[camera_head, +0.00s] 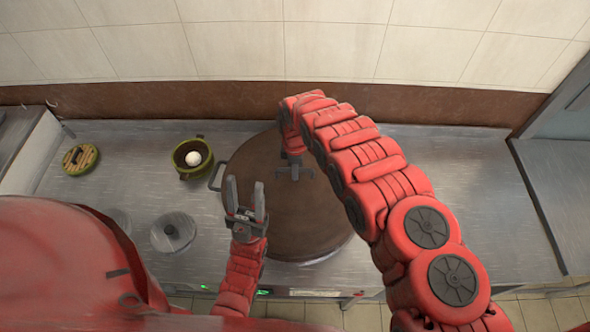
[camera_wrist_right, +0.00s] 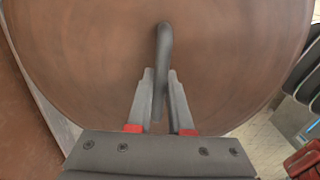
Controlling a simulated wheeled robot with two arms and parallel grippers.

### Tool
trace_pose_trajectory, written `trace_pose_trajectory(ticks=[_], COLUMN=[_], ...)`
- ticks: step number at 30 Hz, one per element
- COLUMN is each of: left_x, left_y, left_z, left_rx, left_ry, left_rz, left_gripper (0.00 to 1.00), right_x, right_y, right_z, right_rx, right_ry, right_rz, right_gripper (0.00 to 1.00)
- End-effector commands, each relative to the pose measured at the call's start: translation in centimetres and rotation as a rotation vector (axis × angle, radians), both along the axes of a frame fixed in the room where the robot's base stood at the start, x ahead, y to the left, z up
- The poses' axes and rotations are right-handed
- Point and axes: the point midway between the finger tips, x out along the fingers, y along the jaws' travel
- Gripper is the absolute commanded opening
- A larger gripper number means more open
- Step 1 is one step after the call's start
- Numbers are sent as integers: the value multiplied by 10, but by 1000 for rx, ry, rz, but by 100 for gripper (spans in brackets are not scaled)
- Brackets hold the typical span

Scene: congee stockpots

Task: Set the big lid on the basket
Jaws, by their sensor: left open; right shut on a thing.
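The big lid (camera_head: 318,215) is a wide, round, brown disc. It covers a round vessel that has a grey side handle (camera_head: 215,178). In the right wrist view the lid (camera_wrist_right: 230,60) fills most of the picture, with its dark bar handle (camera_wrist_right: 163,50) between the fingers. My right gripper (camera_head: 294,172) is shut on that handle; its fingers (camera_wrist_right: 160,75) show from above. My left gripper (camera_head: 246,184) is open and empty over the lid's left part. What lies under the lid is hidden, and I cannot make out a large basket.
A small green pot (camera_head: 181,165) holding a white ball stands left of the lid. A green-rimmed slatted round piece (camera_head: 70,160) lies farther left. A grey metal lid (camera_head: 173,232) lies at the front left. The steel counter (camera_head: 470,180) is clear on the right.

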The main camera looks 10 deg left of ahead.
Motion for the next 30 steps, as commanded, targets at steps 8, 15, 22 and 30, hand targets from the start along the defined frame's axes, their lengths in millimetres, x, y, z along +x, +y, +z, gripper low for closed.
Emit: trace_pose_trajectory(ticks=[8, 15, 22, 30], left_x=[0, 0, 0, 0], left_y=[0, 0, 0, 0], left_z=[0, -3, -6, -7], left_rx=[0, 0, 0, 0], left_ry=[0, 0, 0, 0], left_rz=[0, 0, 0, 0], left_gripper=[48, 48, 48, 48], right_x=[1, 1, 1, 1], right_y=[0, 0, 0, 0], right_z=[1, -3, -7, -8], right_rx=[0, 0, 0, 0], right_ry=[-2, -2, -2, -1], right_rz=[-1, -1, -1, -1], right_gripper=[0, 0, 0, 31])
